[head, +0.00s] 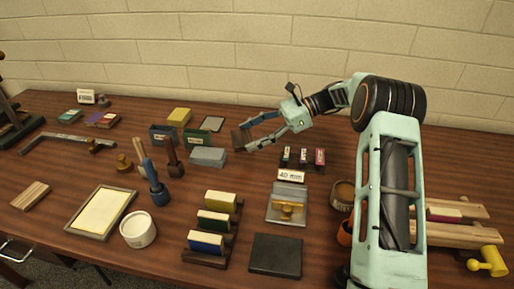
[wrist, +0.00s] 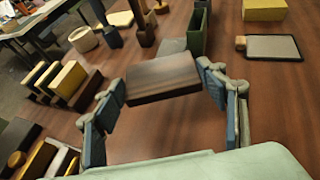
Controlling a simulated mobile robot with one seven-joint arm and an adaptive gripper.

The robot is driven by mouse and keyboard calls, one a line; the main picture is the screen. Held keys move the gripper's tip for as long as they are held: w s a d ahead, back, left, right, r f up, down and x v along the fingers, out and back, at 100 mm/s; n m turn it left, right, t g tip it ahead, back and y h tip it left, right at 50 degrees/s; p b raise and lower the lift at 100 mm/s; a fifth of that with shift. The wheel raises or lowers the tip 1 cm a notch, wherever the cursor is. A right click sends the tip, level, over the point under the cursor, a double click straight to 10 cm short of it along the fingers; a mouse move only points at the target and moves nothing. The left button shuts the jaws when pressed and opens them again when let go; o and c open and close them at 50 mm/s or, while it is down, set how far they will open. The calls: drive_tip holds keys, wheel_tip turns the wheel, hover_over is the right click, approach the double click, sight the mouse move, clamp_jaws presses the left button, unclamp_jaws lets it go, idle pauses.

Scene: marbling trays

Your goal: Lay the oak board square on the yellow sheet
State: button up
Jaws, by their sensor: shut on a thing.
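My gripper (head: 246,139) is shut on a dark brown wooden board (head: 237,140), held above the table near the middle. In the wrist view the board (wrist: 162,76) lies between the two fingertips. I cannot tell whether it is the oak board. A pale yellow sheet (head: 101,211) lies in a thin-rimmed tray at the front left, well away from my gripper. A lighter, striped wooden board (head: 30,195) lies on the table left of that tray.
A white tub (head: 138,229) and a blue-handled tool (head: 158,191) stand right of the sheet's tray. A rack of coloured blocks (head: 213,229) is farther right. A grey block (head: 208,156) and green box (head: 197,138) stand left of my gripper. Small bottles (head: 303,157) stand to its right.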

sight(257, 153)
drive_tip(key=f, duration=0.1)
drive_tip(key=w+d+f, duration=0.1)
drive_tip(key=w+f, duration=0.1)
drive_tip(key=shift+d, duration=0.3)
drive_tip(key=shift+w+f, duration=0.1)
drive_tip(key=shift+f, duration=1.5)
drive_tip(key=shift+f, duration=0.2)
drive_tip(key=o, duration=1.1)
drive_tip(key=shift+o, duration=0.2)
drive_tip(key=shift+r, duration=0.1)
